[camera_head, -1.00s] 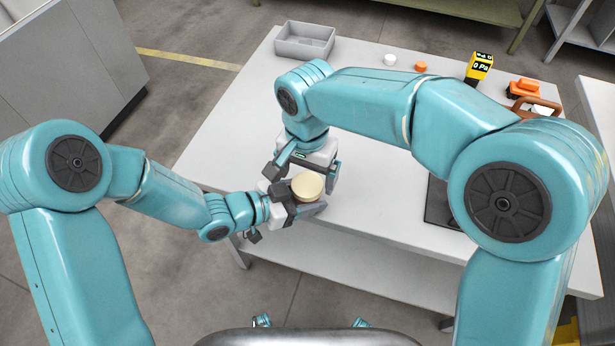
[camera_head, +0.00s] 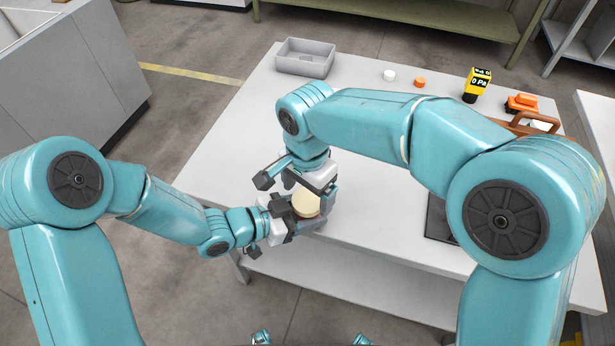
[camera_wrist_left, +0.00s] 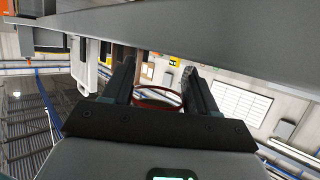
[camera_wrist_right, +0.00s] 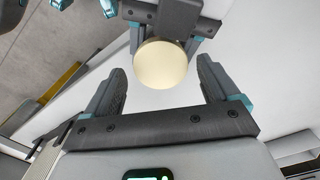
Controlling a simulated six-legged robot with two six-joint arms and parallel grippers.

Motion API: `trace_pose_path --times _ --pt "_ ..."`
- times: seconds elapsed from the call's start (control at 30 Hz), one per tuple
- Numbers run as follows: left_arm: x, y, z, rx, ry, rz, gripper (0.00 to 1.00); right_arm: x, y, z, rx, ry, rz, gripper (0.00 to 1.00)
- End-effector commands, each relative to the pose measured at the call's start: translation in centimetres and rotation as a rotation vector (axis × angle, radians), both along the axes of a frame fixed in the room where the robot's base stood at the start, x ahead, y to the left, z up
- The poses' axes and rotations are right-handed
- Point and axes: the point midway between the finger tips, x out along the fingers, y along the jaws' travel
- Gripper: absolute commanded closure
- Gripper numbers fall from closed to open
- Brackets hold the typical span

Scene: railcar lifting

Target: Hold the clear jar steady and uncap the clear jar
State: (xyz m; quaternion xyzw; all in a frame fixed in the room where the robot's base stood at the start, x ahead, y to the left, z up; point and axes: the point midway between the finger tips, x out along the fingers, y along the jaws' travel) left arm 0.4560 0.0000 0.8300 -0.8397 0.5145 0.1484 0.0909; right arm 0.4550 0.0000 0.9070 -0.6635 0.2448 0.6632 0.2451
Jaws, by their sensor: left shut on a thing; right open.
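The clear jar's cream-coloured round lid (camera_head: 306,204) shows in the head view near the table's front edge. My left gripper (camera_head: 293,215) is shut on the jar from the left. In the left wrist view a see-through body with a red ring (camera_wrist_left: 158,98) sits between the left fingers (camera_wrist_left: 158,75). The jar's body is hidden under the lid in the head view. My right gripper (camera_head: 312,184) is open, close to the lid. In the right wrist view the lid (camera_wrist_right: 161,64) lies between the spread right fingertips (camera_wrist_right: 160,70), with gaps on both sides.
The white table (camera_head: 230,140) has a grey bin (camera_head: 305,60) at the back left. A white cap (camera_head: 389,75), an orange cap (camera_head: 420,82), a yellow gauge (camera_head: 477,84) and an orange item (camera_head: 522,103) stand along the back. A dark plate (camera_head: 438,215) lies at right, partly behind my right arm.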

Motion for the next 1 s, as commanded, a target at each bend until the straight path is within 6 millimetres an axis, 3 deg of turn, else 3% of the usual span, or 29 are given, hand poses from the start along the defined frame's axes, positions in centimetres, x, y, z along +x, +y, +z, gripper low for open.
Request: trace_pose_path --times 0.17,0.43,0.6,0.73,1.0 --pt "-0.01 0.00 -0.01 0.000 0.000 0.000 1.00 0.00 -0.04 -1.39 -0.001 0.001 0.000 0.12" --pt "-0.01 0.00 -0.01 0.000 0.000 0.000 1.00 0.02 -0.01 -1.51 0.001 -0.001 0.000 0.12" --pt "-0.01 0.00 -0.01 0.000 0.000 0.000 1.00 0.01 -0.02 -1.49 0.001 -0.001 0.000 0.67" --pt "0.00 0.02 -0.02 0.000 0.000 0.000 1.00 0.00 -0.03 -1.48 0.000 0.000 0.030 0.69" --pt "0.02 0.03 -0.02 0.000 0.001 0.001 1.00 0.00 -0.05 -1.45 0.000 0.000 0.290 0.69"
